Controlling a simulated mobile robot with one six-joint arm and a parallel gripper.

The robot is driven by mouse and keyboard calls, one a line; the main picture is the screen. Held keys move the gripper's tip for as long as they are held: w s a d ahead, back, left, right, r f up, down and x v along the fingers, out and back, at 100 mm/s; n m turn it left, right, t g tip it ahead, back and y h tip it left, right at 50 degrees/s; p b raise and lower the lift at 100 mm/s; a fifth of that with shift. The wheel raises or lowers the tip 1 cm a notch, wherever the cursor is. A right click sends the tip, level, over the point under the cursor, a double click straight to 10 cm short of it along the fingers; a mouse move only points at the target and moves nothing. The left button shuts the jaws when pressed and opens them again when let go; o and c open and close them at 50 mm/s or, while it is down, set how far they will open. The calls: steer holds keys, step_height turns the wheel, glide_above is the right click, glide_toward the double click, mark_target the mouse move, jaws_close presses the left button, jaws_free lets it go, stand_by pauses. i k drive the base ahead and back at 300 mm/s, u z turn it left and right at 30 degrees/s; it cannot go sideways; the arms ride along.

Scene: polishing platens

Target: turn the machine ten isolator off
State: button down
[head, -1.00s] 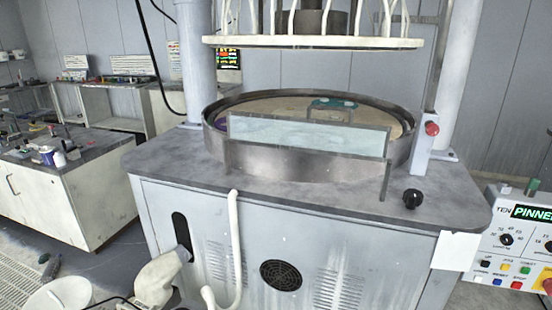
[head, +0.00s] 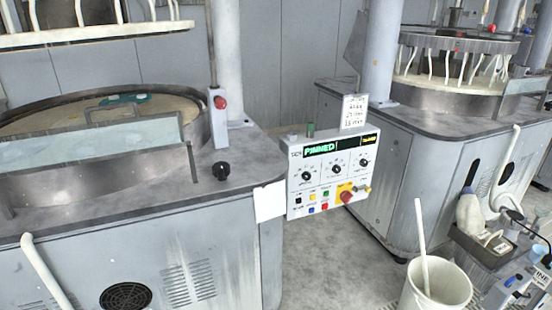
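The machine marked TEN stands at left, with a grey cabinet (head: 190,240) and a round metal-rimmed platen. Its white control panel (head: 325,185) hangs at the cabinet's right corner, with a lit green display reading PINNED (head: 321,149), three black dials and small coloured buttons. A red knob on a yellow plate (head: 346,194) sits at the panel's lower right; a small yellowish part (head: 361,189) sits beside it. I cannot read a label naming the isolator or tell its setting. A black knob (head: 221,171) sits on the worktop. My gripper is not in view.
A second machine (head: 440,150) stands at right. A white bucket (head: 434,288) with a stick, and bottles and a tray, stand on the floor at lower right. Bare concrete floor (head: 340,270) lies before the panel. White paper (head: 271,201) hangs at the cabinet corner.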

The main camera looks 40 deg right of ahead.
mark_target(346, 197)
steer(key=z, duration=3.8)
steer(key=i, duration=0.1)
steer(key=u, duration=2.7)
